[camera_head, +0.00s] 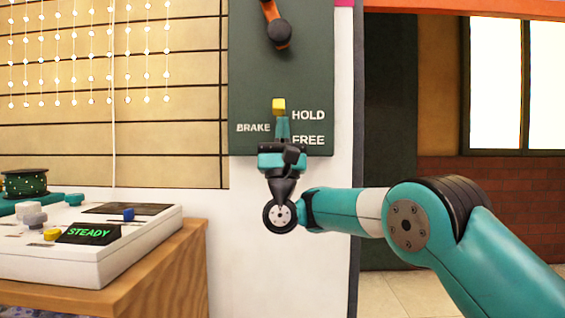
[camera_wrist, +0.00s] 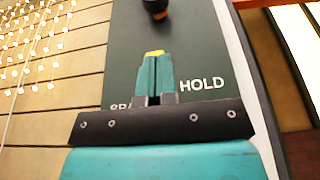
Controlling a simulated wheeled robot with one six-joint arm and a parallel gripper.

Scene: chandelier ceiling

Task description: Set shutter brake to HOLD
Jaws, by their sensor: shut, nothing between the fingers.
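The shutter brake is on a dark green wall panel (camera_head: 310,60), with the words BRAKE, HOLD and FREE in white. Its yellow knob (camera_head: 278,104) stands left of HOLD, level with or slightly above that word and well above FREE. My gripper (camera_head: 283,122) is shut and points at the panel, its teal fingertips just below the knob in the head view. In the wrist view, the yellow knob (camera_wrist: 154,52) shows just past the closed fingertips (camera_wrist: 155,60). The fingers hide the knob's lower part and the panel behind. I cannot tell whether they touch the knob.
An orange and black crank (camera_head: 277,28) is higher on the panel. A white console (camera_head: 90,250) showing STEADY sits on a wooden table (camera_head: 180,262) at the left. Strings of beads (camera_head: 90,50) hang before the slatted shutter. A doorway opens at the right.

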